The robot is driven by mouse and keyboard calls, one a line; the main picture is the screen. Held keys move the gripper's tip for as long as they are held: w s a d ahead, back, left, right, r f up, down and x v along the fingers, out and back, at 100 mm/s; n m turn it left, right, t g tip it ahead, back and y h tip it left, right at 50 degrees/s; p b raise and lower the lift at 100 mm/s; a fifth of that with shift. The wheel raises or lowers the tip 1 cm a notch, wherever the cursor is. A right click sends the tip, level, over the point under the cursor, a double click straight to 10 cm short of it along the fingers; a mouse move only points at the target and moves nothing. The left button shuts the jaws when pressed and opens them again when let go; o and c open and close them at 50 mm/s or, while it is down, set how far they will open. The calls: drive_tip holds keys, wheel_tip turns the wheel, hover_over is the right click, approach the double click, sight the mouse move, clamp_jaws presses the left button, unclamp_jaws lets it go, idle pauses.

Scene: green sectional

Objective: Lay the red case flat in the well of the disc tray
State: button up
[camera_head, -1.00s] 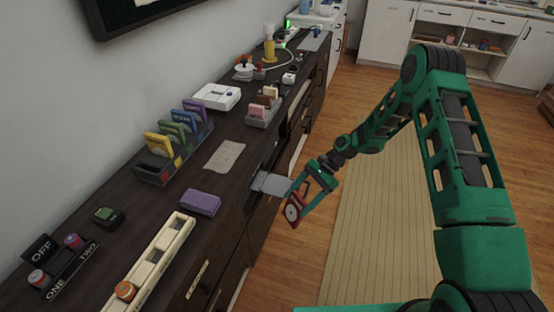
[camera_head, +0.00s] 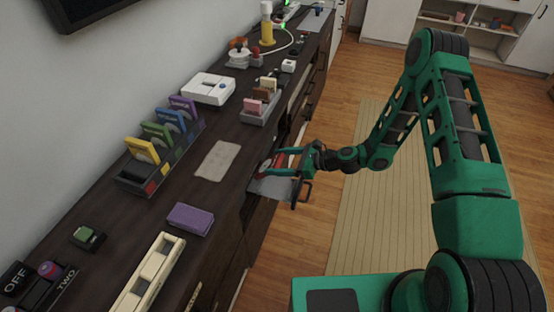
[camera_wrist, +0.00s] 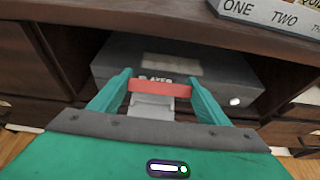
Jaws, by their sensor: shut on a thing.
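My gripper (camera_head: 267,163) is shut on the red case (camera_wrist: 160,88), which spans between its two green fingers. In the wrist view the case shows as a thin red strip, edge towards the camera, so it looks close to level. The grey disc tray (camera_head: 270,188) sticks out of the player (camera_wrist: 120,65) in the cabinet opening. It also shows in the wrist view (camera_wrist: 152,108), beyond and below the case. The case is over the tray; I cannot tell whether they touch. The well is mostly hidden by the case and fingers.
The dark cabinet top (camera_head: 150,215) is above the opening. It carries a rack of coloured cases (camera_head: 165,150), a beige cloth (camera_head: 217,160), a purple box (camera_head: 190,219), and a white console (camera_head: 209,88). The wooden floor on the right is open.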

drive_tip(key=shift+s+a+f, duration=0.1)
drive_tip(key=shift+f, duration=1.1)
drive_tip(key=shift+a+f, duration=0.1)
drive_tip(key=shift+f, duration=1.05)
drive_tip(key=shift+d+f, duration=0.15)
drive_tip(key=shift+f, duration=0.2)
drive_tip(key=shift+s+d+f+t+y, duration=0.25)
drive_tip(key=shift+d+f+y, duration=0.2)
drive_tip(key=shift+y, duration=0.2)
drive_tip(key=shift+s+d+f+t+y, duration=0.1)
drive_tip(key=shift+d+f+t+y, duration=0.2)
drive_tip(key=shift+f+y, duration=0.3)
drive_tip(key=shift+r, duration=0.1)
drive_tip(key=o, duration=1.6)
drive_tip(key=v, duration=1)
drive_tip(key=shift+d, duration=0.35)
